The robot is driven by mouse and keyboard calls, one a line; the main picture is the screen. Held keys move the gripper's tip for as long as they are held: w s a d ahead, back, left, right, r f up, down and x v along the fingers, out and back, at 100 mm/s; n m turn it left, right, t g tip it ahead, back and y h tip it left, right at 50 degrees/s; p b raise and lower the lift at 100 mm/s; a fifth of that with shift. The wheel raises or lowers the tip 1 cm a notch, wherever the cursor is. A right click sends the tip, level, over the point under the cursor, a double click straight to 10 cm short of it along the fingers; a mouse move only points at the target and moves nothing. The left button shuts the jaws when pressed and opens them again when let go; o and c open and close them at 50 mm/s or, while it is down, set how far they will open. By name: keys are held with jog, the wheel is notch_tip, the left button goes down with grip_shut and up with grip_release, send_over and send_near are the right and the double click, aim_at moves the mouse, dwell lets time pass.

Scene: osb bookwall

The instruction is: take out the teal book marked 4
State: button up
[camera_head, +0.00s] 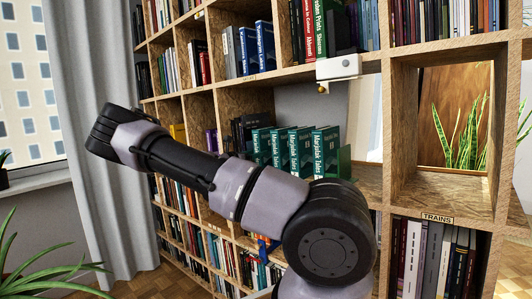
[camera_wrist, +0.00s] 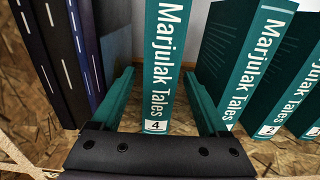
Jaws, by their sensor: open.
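The teal book marked 4 (camera_wrist: 164,50) stands upright in the wrist view, with "Marjulak Tales" on its spine and a white label at its foot. My gripper (camera_wrist: 158,76) is open, with one green finger on each side of this book's lower part. The head view shows the row of teal books (camera_head: 296,150) on a middle shelf, where the numbers are too small to read. My gripper is hidden there behind my arm.
Right of book 4 stand another teal book (camera_wrist: 233,60), its label hidden, and the teal book marked 2 (camera_wrist: 282,95). A white box (camera_head: 338,67) sits at the shelf edge above.

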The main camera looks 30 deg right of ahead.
jog(key=shift+w+d, duration=0.2)
jog(key=shift+d, duration=0.4)
grip_shut()
jog(key=shift+a, duration=0.15)
jog(key=shift+v, duration=1.45)
jog(key=shift+o, duration=0.6)
grip_release()
